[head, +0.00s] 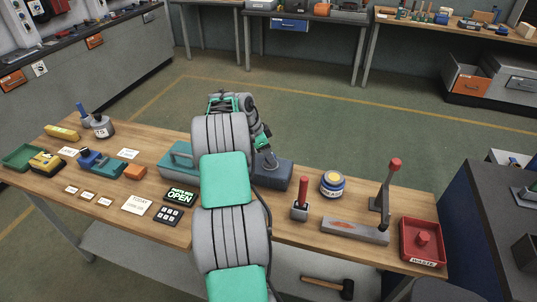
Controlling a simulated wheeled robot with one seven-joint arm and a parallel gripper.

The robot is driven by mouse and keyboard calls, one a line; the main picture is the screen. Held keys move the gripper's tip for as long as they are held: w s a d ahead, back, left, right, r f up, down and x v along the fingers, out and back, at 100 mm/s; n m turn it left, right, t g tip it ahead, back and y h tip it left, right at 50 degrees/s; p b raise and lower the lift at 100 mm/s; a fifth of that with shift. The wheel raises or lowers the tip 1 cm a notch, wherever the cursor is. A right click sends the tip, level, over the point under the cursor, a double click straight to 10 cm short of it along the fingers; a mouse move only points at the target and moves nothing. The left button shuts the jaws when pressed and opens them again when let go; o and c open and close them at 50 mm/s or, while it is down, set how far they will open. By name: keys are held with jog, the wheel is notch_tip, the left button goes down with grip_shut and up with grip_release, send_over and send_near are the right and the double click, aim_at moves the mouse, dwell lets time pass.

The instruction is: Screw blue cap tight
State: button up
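A round blue-and-white jar (333,184) stands upright on the wooden workbench, right of my arm. It has a pale top with a blue ring and lettering on its side; how tightly any cap sits cannot be told. My gripper (269,163) points down over a dark blue-grey box (272,175) at the middle of the bench, left of the jar and apart from it. The fingers are small and dark here. Whether they are open or shut, or touch the box, cannot be told. My arm hides part of the bench's middle.
Left of my arm are a teal case (176,160), a keypad (173,214), cards and several tools.

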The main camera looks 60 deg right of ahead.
grip_shut()
jog(key=shift+o, duration=1.9)
grip_release()
jog(key=shift+o, duration=0.4)
jog(key=o, duration=0.3)
jog(key=shift+r+p, duration=2.15)
jog(key=shift+r, duration=0.95)
